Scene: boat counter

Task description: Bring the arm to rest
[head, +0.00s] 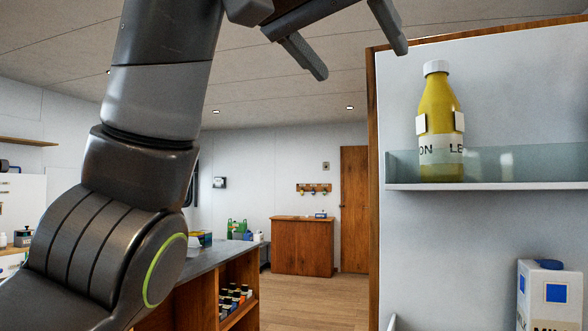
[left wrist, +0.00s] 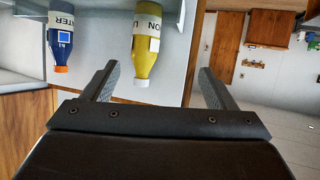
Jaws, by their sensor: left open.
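My left arm (head: 140,130) rises from the lower left of the head view, with its gripper (head: 359,60) raised near the top middle. The gripper's two fingers are spread and nothing is between them. In the left wrist view the open fingers (left wrist: 158,72) also show empty. A yellow bottle with a white cap (head: 439,110) stands upright on a shelf to the right of the gripper. In the wrist view, which is turned upside down, this yellow bottle (left wrist: 146,40) lies beyond the fingers, apart from them. My right gripper is in neither view.
The shelf (head: 490,187) has a clear front rail and sits on a wood-edged white panel (head: 410,230) at right. A milk carton (head: 545,295) is below. The wrist view shows a blue water bottle (left wrist: 61,35). A dark-topped counter (head: 215,258) stands behind my arm.

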